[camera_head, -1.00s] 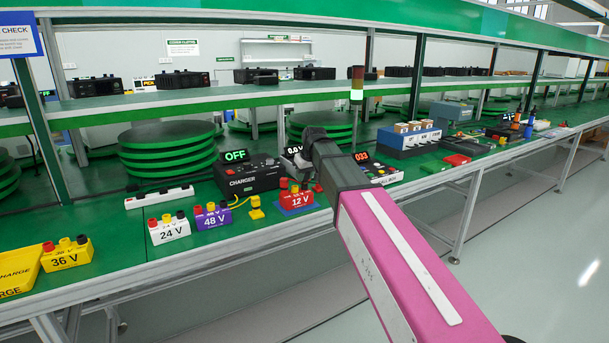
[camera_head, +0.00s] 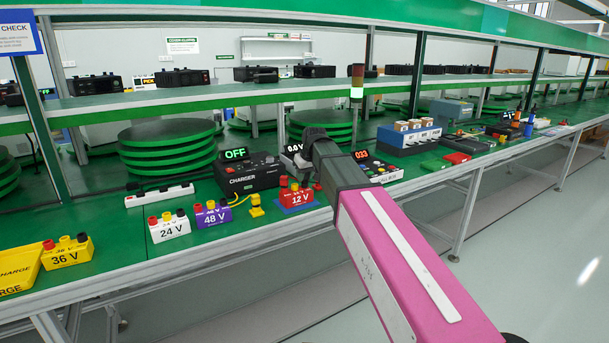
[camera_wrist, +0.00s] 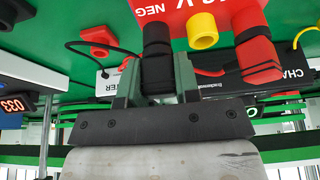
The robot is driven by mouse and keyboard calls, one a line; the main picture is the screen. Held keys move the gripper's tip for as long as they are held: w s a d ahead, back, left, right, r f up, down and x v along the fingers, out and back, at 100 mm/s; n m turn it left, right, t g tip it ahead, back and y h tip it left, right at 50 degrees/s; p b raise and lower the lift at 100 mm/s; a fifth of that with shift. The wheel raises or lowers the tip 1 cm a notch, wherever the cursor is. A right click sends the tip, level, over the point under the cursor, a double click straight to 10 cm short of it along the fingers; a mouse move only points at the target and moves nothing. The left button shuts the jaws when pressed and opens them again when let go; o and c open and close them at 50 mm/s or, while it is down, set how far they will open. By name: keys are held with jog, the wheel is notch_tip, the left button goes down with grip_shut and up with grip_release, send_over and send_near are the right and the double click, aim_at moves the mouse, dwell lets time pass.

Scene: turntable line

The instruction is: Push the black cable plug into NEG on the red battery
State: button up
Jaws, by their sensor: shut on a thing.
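The red 12 V battery (camera_head: 290,197) stands on a blue pad on the bench in the head view. Its red body also shows at the top of the wrist view (camera_wrist: 185,10), with the word NEG printed beside a black post (camera_wrist: 157,35). My gripper (camera_wrist: 156,78) is shut on the black cable plug (camera_wrist: 158,72). The plug lines up with the black post and appears to meet it; I cannot tell how deep it sits. A red plug (camera_wrist: 258,58) is at the battery's red post, right of the yellow one (camera_wrist: 203,32). My fingers are hidden in the head view.
The black charger (camera_head: 247,178) reading OFF stands behind the battery. A meter (camera_head: 296,152) reads 0.0 V. White 24 V (camera_head: 168,230), purple 48 V (camera_head: 212,218) and yellow 36 V (camera_head: 67,257) batteries stand to the left. A red block (camera_wrist: 98,36) lies near the cable.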

jog(key=shift+f, duration=0.2)
dwell(0.6)
jog(key=o, duration=0.9)
jog(key=shift+r, duration=0.15)
jog(key=shift+r, duration=3.6)
